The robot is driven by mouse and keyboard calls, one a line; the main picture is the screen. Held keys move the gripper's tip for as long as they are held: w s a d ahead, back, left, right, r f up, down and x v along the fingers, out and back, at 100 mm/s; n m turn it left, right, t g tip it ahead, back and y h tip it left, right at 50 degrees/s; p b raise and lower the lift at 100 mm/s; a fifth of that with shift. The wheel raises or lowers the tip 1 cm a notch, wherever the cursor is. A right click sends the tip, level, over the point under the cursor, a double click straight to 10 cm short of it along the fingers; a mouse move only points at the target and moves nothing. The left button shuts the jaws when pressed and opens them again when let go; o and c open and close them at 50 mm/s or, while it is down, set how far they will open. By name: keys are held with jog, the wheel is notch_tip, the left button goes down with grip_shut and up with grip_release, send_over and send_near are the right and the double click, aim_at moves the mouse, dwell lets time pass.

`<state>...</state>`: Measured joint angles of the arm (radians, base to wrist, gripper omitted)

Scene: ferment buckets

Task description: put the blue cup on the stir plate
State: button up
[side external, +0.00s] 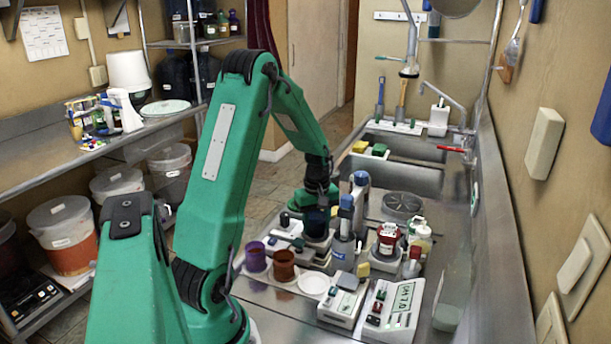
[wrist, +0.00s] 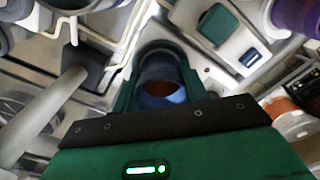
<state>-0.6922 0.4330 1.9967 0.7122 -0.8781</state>
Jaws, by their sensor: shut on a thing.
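My gripper (side external: 318,198) points down over the bench and is shut on the blue cup (side external: 316,224). In the wrist view the blue cup (wrist: 160,82) sits upright between the green jaws of my gripper (wrist: 158,65), and its inside looks brownish. In the side view the cup is dark and partly hidden by the gripper. A pale block (side external: 318,243), possibly the stir plate, shows right below the cup. I cannot tell whether the cup touches it.
A purple cup (side external: 255,257) and a brown cup (side external: 284,265) stand to the left, near a white dish (side external: 313,283). A blue-topped grey device (side external: 345,225) stands close on the right. A display box (side external: 391,310) is in front. The sink (side external: 400,180) lies behind.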

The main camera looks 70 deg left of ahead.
jog(key=shift+f, duration=0.1)
jog(key=o, duration=1)
notch_tip(320, 180, up, 12)
dwell(0.6)
